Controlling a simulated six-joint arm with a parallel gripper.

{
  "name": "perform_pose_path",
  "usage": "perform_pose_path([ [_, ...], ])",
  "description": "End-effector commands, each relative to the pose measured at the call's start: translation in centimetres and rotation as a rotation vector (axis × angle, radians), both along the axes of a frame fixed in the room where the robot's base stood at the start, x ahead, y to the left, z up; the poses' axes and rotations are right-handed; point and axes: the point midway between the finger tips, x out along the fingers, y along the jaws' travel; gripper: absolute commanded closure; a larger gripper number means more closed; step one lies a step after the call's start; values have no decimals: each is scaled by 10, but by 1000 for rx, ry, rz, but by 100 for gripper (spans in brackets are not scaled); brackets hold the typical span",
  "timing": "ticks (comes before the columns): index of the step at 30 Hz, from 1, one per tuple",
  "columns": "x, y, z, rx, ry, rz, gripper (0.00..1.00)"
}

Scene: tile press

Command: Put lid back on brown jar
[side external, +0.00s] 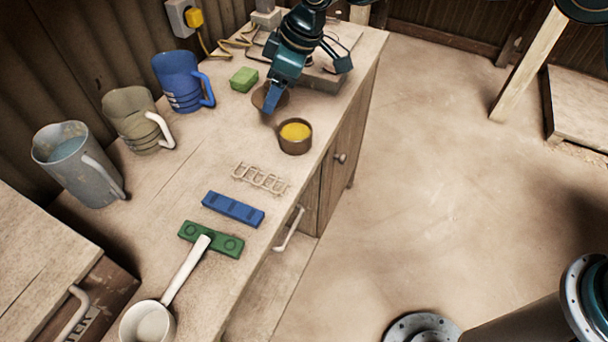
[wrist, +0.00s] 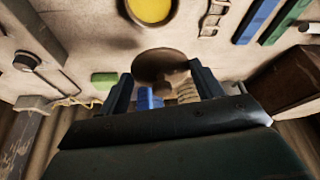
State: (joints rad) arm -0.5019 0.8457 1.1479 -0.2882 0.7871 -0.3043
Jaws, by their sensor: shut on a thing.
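The brown jar (side external: 295,138) stands open and upright on the wooden worktop, near its right edge, with yellow contents showing. The jar also shows at the top of the wrist view (wrist: 150,12). My gripper (side external: 270,100) is shut on the round brown lid (side external: 260,98), just behind and to the left of the jar in the side view. In the wrist view, the lid (wrist: 160,64) sits between the fingertips (wrist: 160,82), apart from the jar. The fingers hide part of the lid in the side view. I cannot tell how high it is above the worktop.
A green block (side external: 244,79) lies left of my gripper. Blue (side external: 182,82), beige (side external: 132,120) and grey (side external: 80,165) mugs stand along the wall. A pale wire piece (side external: 262,178), blue bar (side external: 233,209), green bar (side external: 225,243) and white ladle (side external: 150,322) lie nearer the camera.

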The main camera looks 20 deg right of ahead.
Motion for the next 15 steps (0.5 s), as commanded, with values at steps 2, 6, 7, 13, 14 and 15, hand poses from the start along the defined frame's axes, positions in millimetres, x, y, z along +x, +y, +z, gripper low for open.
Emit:
perform_pose_path([
  [2, -7, -10, 3, 0, 0, -1, 57],
  [6, -17, -23, 4, -1, -1, -2, 57],
  [7, -19, -25, 4, -1, -2, -2, 57],
  [13, -28, -36, 5, -2, -4, -2, 57],
  [14, -29, -37, 5, -2, -4, -2, 57],
  [15, -29, -38, 5, -2, -4, -2, 57],
])
